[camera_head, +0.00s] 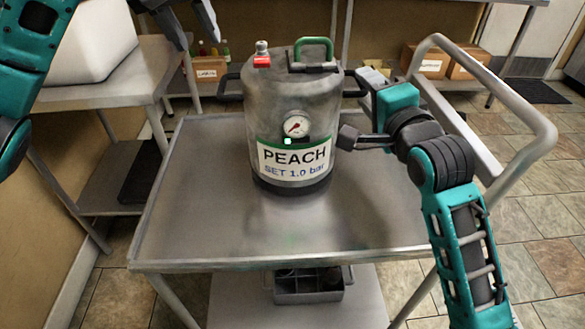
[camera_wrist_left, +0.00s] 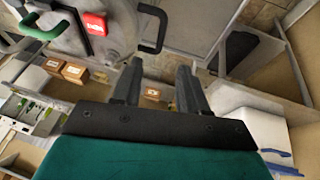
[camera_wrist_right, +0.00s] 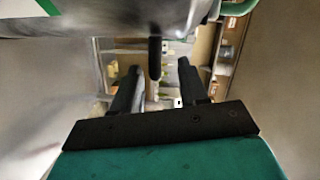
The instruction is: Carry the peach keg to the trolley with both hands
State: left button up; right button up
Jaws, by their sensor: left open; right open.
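The peach keg (camera_head: 290,115) is a grey metal drum standing upright on the top of the trolley (camera_head: 200,263). Its front has a PEACH label, a dial gauge and a green light. Its lid carries a red tag and a green-and-black lever. Black handles stick out at its left (camera_head: 228,86) and right. My left gripper (camera_head: 200,42) is open and empty, raised left of the keg; the left wrist view shows a handle (camera_wrist_left: 160,30) beyond its fingertips. My right gripper (camera_head: 362,84) is open at the right handle (camera_wrist_right: 155,58), which appears between its fingers; contact is unclear.
The trolley's push rail (camera_head: 520,85) rises at the right behind my right arm. A grey crate (camera_head: 308,290) sits on its lower shelf. A side table (camera_head: 130,80) with a white bin (camera_head: 95,40) stands at the left. The tray is clear in front of the keg.

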jog(key=v, duration=0.9)
